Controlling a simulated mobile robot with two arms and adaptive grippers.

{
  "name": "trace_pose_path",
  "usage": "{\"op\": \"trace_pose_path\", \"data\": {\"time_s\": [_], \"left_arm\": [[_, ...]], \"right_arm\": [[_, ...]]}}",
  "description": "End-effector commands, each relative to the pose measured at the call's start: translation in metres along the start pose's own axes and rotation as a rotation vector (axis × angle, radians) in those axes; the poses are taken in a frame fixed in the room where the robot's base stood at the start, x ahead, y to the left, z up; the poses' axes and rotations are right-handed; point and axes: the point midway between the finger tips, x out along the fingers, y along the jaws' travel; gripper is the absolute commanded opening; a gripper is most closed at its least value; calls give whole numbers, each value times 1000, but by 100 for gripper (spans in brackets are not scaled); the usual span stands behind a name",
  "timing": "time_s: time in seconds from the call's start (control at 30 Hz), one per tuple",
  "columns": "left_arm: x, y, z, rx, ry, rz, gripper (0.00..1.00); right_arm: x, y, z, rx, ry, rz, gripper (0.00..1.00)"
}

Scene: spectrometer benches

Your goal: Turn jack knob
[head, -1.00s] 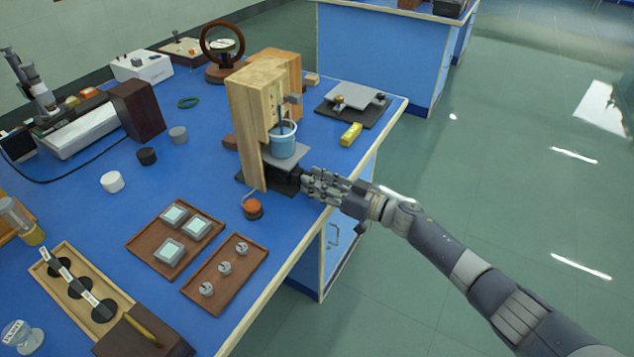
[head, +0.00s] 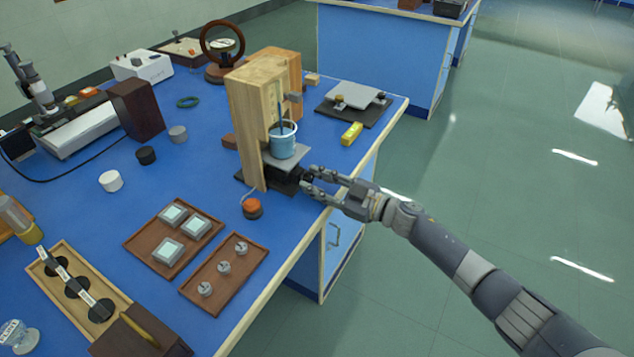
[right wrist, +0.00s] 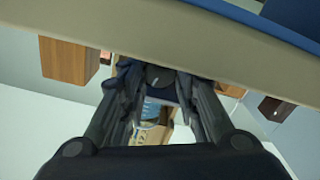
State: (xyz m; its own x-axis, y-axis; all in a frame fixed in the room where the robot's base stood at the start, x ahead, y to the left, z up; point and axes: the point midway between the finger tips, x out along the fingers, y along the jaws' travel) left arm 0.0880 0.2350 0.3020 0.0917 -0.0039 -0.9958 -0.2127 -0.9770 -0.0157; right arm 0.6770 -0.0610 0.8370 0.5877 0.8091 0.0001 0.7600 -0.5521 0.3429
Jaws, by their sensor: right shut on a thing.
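The black lab jack (head: 283,183) stands at the bench's right edge, with a grey top plate (head: 287,158) bearing a light blue cup (head: 283,143). A dark round knob (head: 307,177) sticks out of the jack's right side. My right gripper (head: 309,180) reaches it from the right, its fingers shut on the knob. In the right wrist view the fingers close around the dark knob (right wrist: 158,76), which carries a light mark. The blue cup shows blurred beyond it. My left gripper is in neither view.
A wooden frame (head: 247,125) stands behind and left of the cup. An orange-topped button (head: 252,207) sits in front of the jack. A yellow block (head: 351,133) and a second jack-like platform (head: 354,97) lie to the right. The floor beyond the bench edge is clear.

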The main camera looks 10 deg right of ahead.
Motion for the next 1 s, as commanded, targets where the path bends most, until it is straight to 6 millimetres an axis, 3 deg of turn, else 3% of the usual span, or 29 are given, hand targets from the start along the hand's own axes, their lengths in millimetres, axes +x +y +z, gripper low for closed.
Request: {"op": "trace_pose_path", "data": {"time_s": [0.37, 0.4, 0.47, 0.83, 1.0], "left_arm": [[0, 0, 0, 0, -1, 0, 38], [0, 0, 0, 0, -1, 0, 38], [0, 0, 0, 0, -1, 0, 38], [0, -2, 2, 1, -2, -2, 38], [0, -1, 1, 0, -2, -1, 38]], "right_arm": [[0, 0, 0, -4, 0, 1, 5], [0, 0, 0, -4, 0, 1, 36], [0, 0, 0, -4, 0, 1, 50], [-2, 0, 0, -3, -1, 1, 50], [-23, 1, 2, -3, -4, 1, 50]]}}
